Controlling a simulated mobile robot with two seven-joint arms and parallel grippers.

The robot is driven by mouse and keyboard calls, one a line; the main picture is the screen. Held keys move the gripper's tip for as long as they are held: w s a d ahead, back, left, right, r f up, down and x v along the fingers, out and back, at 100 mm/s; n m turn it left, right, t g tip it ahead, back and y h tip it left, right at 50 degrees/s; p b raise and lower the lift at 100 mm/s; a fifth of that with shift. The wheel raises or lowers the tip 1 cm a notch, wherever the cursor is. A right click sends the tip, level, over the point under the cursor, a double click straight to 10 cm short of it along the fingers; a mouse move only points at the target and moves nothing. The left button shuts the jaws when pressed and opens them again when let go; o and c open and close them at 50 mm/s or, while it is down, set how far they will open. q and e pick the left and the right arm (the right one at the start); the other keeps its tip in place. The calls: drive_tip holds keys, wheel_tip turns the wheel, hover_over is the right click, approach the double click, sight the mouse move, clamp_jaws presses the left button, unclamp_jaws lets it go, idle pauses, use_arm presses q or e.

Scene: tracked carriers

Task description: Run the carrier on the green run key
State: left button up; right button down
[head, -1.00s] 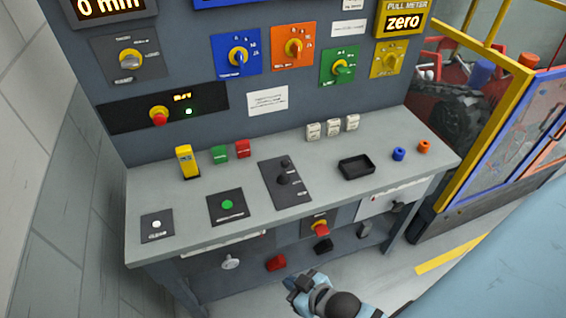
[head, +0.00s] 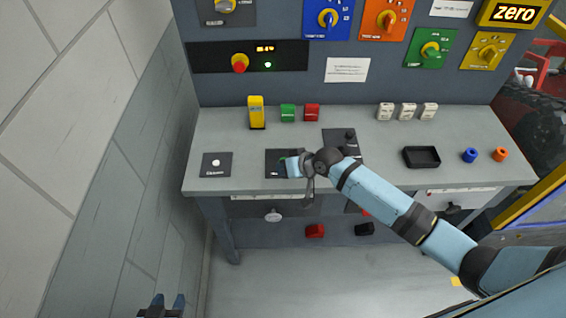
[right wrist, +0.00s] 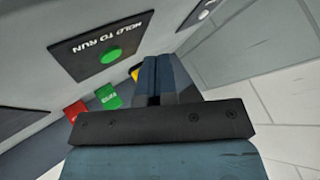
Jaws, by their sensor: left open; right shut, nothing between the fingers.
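The green run key (right wrist: 110,56) sits on a dark plate (right wrist: 98,42) lettered "HOLD TO RUN" in the right wrist view. In the head view its plate (head: 273,170) is on the bench, and my right gripper (head: 293,166) covers most of the key. The right gripper is shut and empty. In the wrist view its fingers (right wrist: 157,76) lie to the right of the key and appear apart from it; contact cannot be judged from the head view. My left gripper (head: 164,305) is open at the bottom left, away from the bench. No carrier is clearly identifiable.
The bench (head: 240,140) also holds a white-button plate (head: 216,165), a yellow device (head: 257,112), green (head: 288,113) and red (head: 312,112) blocks and a black tray (head: 421,157). A wall (head: 100,130) stands at left.

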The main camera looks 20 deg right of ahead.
use_arm(q)
drive_tip(key=shift+s, duration=0.55)
use_arm(e)
drive_tip(key=w+d+r+g, duration=0.1)
drive_tip(key=w+d+r, duration=0.2)
drive_tip(key=w+r, duration=0.3)
drive_tip(key=shift+w+r+m, duration=0.15)
drive_tip(key=shift+w+m, duration=0.25)
drive_tip(key=shift+w, duration=0.4)
use_arm(q)
drive_tip(key=shift+f, duration=0.1)
use_arm(e)
wheel_tip(320, 180, down, 7)
drive_tip(key=b, duration=0.7)
drive_tip(key=shift+f, duration=0.9)
use_arm(q)
wheel_tip(320, 180, down, 7)
drive_tip(key=shift+d, duration=0.1)
use_arm(e)
drive_tip(key=shift+f, duration=0.15)
